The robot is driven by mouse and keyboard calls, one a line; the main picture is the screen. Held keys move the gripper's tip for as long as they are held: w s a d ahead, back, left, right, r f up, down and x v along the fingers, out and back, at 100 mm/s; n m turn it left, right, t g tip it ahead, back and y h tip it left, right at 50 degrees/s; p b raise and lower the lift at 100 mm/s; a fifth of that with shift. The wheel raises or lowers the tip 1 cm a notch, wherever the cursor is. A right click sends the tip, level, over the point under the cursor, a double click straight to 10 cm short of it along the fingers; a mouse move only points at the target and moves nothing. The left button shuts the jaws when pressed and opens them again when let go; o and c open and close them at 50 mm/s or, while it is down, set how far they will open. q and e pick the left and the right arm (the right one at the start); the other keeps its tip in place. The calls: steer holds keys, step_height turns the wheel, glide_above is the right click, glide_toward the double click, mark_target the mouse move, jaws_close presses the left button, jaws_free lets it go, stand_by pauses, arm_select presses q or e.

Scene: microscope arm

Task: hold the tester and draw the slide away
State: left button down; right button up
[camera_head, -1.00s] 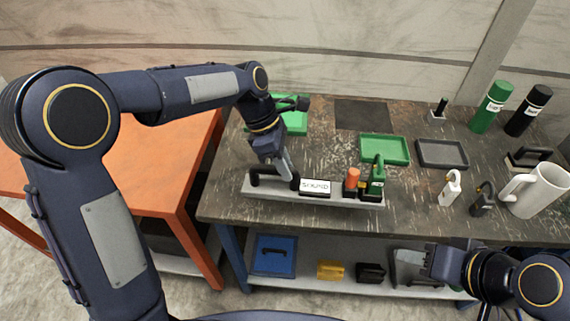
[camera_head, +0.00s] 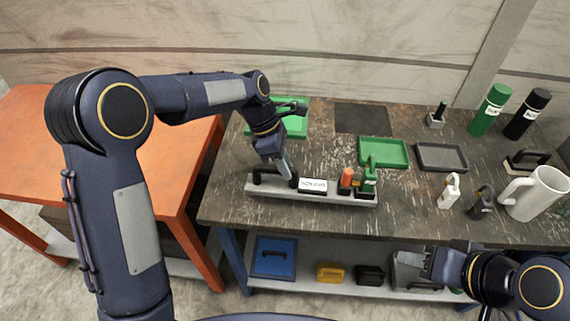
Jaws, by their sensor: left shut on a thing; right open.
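The tester is a long pale bar (camera_head: 335,201) lying on the dark table near its front edge. It has a black handle at its left end, a white lettered plate (camera_head: 313,186) in the middle, and an orange-topped piece (camera_head: 346,181) and a green piece with a raised handle (camera_head: 369,180) at its right end. I cannot tell which piece is the slide. My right gripper (camera_head: 428,262) is open and empty in front of the table, low at the right, away from the tester.
Behind the tester lie a green tray (camera_head: 384,140), a grey tray (camera_head: 441,169) and a dark mat (camera_head: 361,118). Small padlock-like items (camera_head: 449,191), a white mug (camera_head: 536,193) and bottles (camera_head: 491,108) stand at the right. An orange table (camera_head: 160,181) adjoins left. Boxes (camera_head: 273,258) sit on the shelf below.

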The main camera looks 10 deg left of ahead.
arm_select(q)
steer(key=w+f, duration=0.2)
steer(key=w, duration=0.1)
steer(key=w+f, duration=0.1)
steer(key=shift+w+a+f+p, duration=0.2)
steer(key=shift+w+f+p, duration=0.05)
steer(key=shift+p, duration=0.15)
stand_by(0.4)
steer(key=shift+f, duration=0.4)
stand_by(0.9)
steer(key=shift+f, duration=0.1)
steer(key=shift+a, duration=0.1)
stand_by(0.5)
